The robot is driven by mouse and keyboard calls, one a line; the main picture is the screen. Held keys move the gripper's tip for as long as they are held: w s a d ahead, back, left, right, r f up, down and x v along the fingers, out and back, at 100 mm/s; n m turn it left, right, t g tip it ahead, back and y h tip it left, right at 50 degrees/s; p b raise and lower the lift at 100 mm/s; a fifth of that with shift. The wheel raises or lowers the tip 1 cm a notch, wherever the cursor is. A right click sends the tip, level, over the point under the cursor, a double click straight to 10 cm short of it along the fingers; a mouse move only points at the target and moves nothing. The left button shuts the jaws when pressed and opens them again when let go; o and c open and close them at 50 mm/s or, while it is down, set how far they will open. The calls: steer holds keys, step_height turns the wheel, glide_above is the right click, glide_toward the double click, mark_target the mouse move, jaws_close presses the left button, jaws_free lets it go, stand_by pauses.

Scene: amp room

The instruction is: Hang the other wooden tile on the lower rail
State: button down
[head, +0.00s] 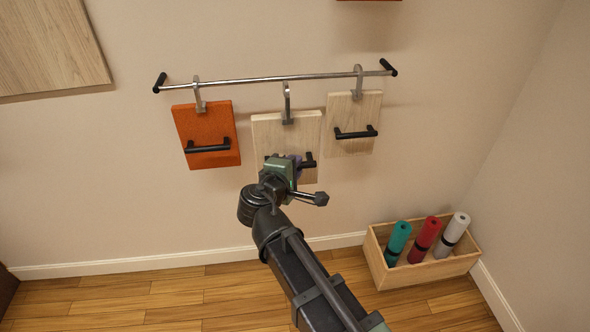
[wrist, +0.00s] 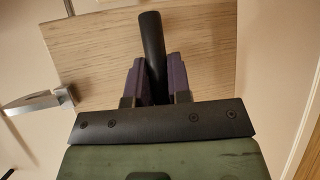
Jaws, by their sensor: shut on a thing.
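The lower rail (head: 240,80) is a thin metal bar with black end mounts on the wall. A wooden tile (head: 270,135) is at the middle of it, with a metal hook (head: 288,105) on top and a black handle. The hook's top is level with the rail; I cannot tell if it bears on it. My gripper (head: 297,163) is shut on this tile's handle. In the wrist view, the purple fingers (wrist: 156,76) clasp the black handle (wrist: 151,40), with the hook (wrist: 35,103) at left. Another wooden tile (head: 352,112) hangs at right.
An orange tile (head: 205,123) hangs at the rail's left, with a gap to the held tile. The right wooden tile is close beside the held one. A wooden box (head: 425,272) with rolled mats stands on the floor at right. A wooden panel (head: 45,45) is at upper left.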

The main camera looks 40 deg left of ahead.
mark_target(264, 158)
steer(key=w+a+f+b, duration=0.3)
steer(key=w+a, duration=0.6)
steer(key=w, duration=0.1)
steer(key=shift+w+a, duration=0.2)
steer(key=shift+a, duration=0.2)
stand_by(0.4)
steer(key=shift+r, duration=0.1)
steer(key=c, duration=1)
jaws_free()
steer(key=shift+s, duration=0.1)
steer(key=p+v, duration=0.2)
steer(key=v, duration=0.8)
steer(key=shift+s+d+r, duration=0.1)
steer(key=shift+s, duration=0.25)
